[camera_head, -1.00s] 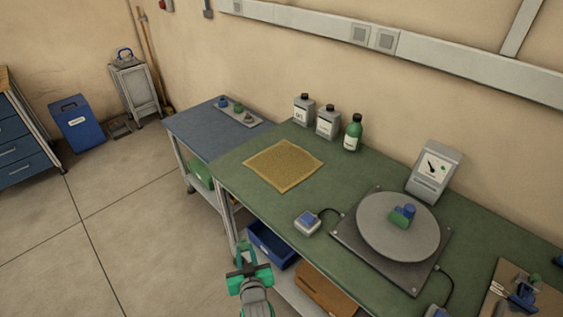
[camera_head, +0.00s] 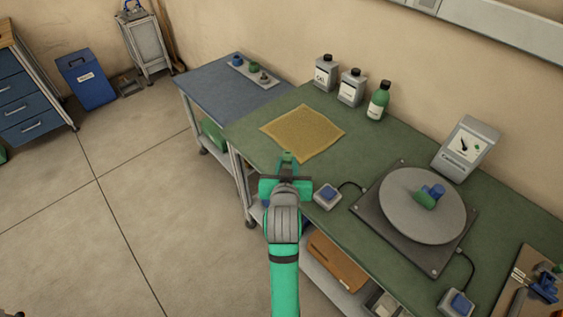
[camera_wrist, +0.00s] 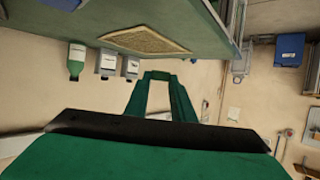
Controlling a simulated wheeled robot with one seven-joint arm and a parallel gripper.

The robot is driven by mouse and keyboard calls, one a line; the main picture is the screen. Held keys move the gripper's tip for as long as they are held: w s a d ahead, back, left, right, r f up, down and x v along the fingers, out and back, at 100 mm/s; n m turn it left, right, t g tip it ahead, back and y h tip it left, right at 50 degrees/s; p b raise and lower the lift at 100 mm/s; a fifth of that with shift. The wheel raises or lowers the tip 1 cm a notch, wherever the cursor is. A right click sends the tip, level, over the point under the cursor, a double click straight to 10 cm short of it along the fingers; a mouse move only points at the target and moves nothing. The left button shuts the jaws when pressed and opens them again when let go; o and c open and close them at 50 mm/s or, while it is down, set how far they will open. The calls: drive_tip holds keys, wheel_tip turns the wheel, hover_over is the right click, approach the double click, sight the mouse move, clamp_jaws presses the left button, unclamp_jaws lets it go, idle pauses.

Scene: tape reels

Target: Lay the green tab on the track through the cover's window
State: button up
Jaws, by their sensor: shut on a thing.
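My gripper (camera_head: 288,156) is in front of the green bench's front edge, close to the yellow mat in the picture. In the wrist view its two green fingers (camera_wrist: 158,76) come together at the tips, shut on a small green piece there. That piece blends with the fingers, and I cannot tell its shape or be certain that it is the green tab. A round grey disc (camera_head: 400,218) lies on a dark square base on the bench. A green block (camera_head: 425,202) and a blue block (camera_head: 437,190) sit on the disc. I cannot make out a window or track.
The yellow mat (camera_head: 303,133) lies on the green bench (camera_head: 345,165). Two grey bottles and a green bottle (camera_head: 377,100) stand behind it. A switch box (camera_head: 327,196) is near the front edge, a grey meter (camera_head: 465,146) behind the disc.

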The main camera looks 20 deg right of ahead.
drive_tip(key=w+f, duration=0.7)
drive_tip(key=shift+w+d, duration=0.1)
drive_tip(key=shift+d, duration=0.25)
drive_tip(key=shift+f, duration=1.5)
drive_tip(key=shift+f, duration=0.35)
